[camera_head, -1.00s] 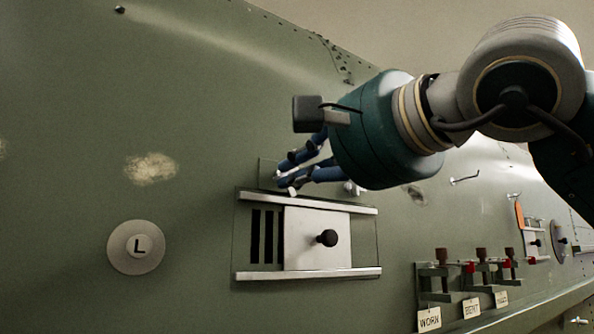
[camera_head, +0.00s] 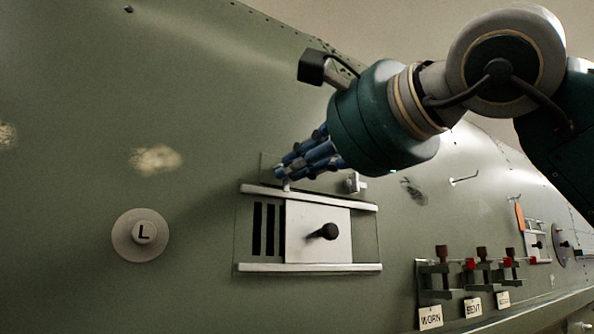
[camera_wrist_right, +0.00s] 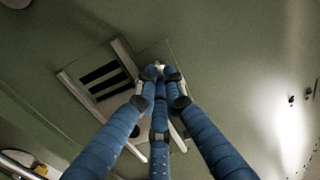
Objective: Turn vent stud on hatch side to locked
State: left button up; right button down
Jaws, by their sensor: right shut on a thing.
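The vent (camera_head: 315,265) on the green fuselage skin has dark slots at its left and a pale sliding panel with a black knob (camera_head: 328,231). A thin plate (camera_head: 267,160) stands behind its upper rail. A small light stud (camera_head: 353,183) shows at the right end of this plate. My right gripper (camera_head: 283,174) has its blue fingers closed together at the plate's left part. They are shut on a small light stud (camera_wrist_right: 158,66), mostly hidden by the fingertips. Its turned position cannot be told. My left gripper is not in view.
A round disc (camera_head: 141,235) marked L is left of the vent. Several clamps (camera_head: 441,279) with tags stand at the lower right, and a hook (camera_head: 464,179) sticks out above them.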

jog(key=shift+m, duration=0.4)
jog(key=c, duration=1.8)
grip_release()
jog(key=shift+c, duration=0.2)
jog(key=v, duration=1.2)
